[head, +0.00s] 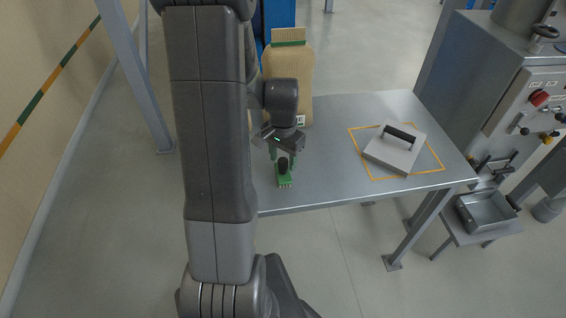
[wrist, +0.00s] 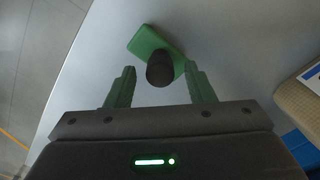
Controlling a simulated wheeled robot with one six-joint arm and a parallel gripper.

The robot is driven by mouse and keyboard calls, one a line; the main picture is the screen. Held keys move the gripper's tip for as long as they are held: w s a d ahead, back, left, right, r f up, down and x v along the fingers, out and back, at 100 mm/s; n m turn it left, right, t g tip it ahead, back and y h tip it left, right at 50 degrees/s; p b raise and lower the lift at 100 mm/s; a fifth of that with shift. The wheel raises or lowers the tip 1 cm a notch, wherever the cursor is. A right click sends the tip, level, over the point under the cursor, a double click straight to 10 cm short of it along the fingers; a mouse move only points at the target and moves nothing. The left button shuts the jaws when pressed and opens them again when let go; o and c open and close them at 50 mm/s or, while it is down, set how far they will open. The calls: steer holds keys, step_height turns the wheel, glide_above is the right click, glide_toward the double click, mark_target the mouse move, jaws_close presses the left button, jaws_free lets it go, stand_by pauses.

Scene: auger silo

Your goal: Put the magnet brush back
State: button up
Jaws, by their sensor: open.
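The magnet brush, which I take to be the green block with a black knob, (head: 285,180) lies on the grey table (head: 335,150) near its front edge. In the wrist view its green body (wrist: 150,40) lies slantwise, with the black knob (wrist: 160,70) upright toward me. My gripper (head: 281,150) is just over the brush, pointing down. In the wrist view my gripper's (wrist: 160,72) green fingers stand apart on either side of the knob, with a gap on each side. It holds nothing.
A flat grey block with a black handle (head: 395,148) sits inside an orange outline (head: 372,178) at the table's right. A tan sack (head: 288,75) stands behind my gripper. A grey machine with controls (head: 520,110) and a metal tray (head: 487,209) are further right.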

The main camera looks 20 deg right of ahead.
step_height(320, 180, up, 9)
stand_by(0.3)
